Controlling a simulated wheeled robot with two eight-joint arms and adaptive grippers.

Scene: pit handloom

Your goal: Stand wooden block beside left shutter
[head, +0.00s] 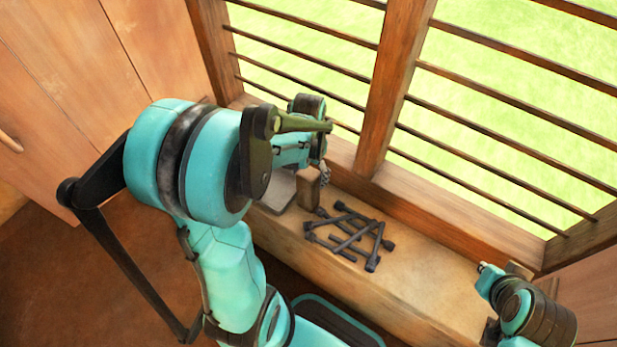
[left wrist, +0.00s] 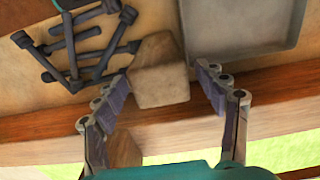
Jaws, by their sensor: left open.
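The wooden block (head: 307,190) stands on the window sill beside a grey tray, partly hidden by my left gripper (head: 320,172). In the left wrist view the block (left wrist: 161,84) shows between the two open fingers of my left gripper (left wrist: 165,88), with a gap to the right finger. I cannot tell whether the left finger touches it. The left shutter (head: 60,75) is a brown wood panel at the head view's left, apart from the block. My right gripper (head: 486,269) is at the lower right above the sill, its fingers unclear.
A pile of several dark peg-like pieces (head: 350,232) lies right of the block. The grey tray (head: 270,200) sits left of it and shows in the left wrist view (left wrist: 240,25). A thick post (head: 393,80) and thin window bars rise behind. The sill right of the pile is clear.

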